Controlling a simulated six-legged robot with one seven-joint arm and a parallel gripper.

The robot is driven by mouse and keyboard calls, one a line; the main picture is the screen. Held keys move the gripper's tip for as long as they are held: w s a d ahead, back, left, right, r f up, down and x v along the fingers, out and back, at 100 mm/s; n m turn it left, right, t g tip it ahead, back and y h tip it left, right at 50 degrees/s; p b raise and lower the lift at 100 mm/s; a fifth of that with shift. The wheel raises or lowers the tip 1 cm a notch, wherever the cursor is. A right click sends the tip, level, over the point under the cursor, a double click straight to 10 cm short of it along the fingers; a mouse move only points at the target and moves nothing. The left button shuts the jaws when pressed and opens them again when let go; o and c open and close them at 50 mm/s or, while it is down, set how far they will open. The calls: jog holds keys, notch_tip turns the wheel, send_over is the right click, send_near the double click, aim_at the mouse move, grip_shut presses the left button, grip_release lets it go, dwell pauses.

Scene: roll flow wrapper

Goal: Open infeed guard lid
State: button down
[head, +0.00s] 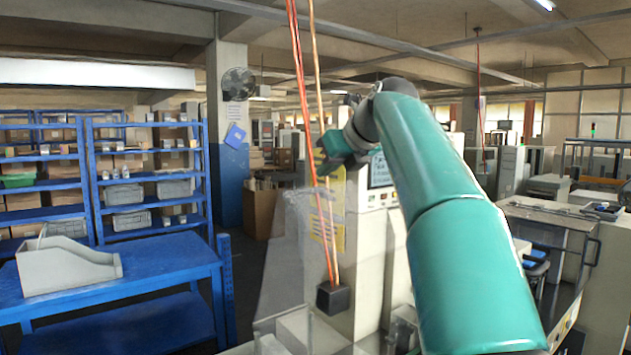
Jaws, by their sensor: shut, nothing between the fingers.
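The infeed guard lid appears to be the clear, greyish panel (283,262) of the cream wrapping machine (372,265), left of the machine's upright body. It is see-through, so its edges and how far it is raised are hard to tell. My gripper (326,168) is teal and dark, at the end of my teal arm. It is shut and empty, above the panel's upper end and in front of the machine's screen side. I cannot tell whether it touches the panel.
Orange and red cables hang past my gripper to a black box (333,298). A blue table (160,270) with a grey bin (65,268) stands at left, before blue shelves (95,200). A metal-topped cart or bench (550,215) is at right. Dark floor shows between table and machine.

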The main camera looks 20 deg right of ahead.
jog(key=v, duration=0.6)
jog(key=s+d+f+t, duration=0.1)
jog(key=s+d+f, duration=0.3)
jog(key=s, duration=0.5)
jog(key=s+d+f+t, duration=0.1)
jog(key=s+d+f, duration=0.35)
jog(key=s, duration=0.35)
jog(key=s+d+f, duration=0.3)
jog(key=s+f, duration=0.1)
jog(key=s, duration=0.5)
jog(key=w+a+f, duration=0.1)
jog(key=w+a, duration=0.1)
jog(key=w, duration=0.4)
jog(key=w+a+f, duration=0.1)
jog(key=w, duration=0.5)
jog(key=shift+a+f+y, duration=0.35)
jog(key=shift+y, duration=0.05)
jog(key=shift+w, duration=0.1)
notch_tip(320, 180, up, 10)
send_over(370, 218)
jog(key=shift+g, duration=0.3)
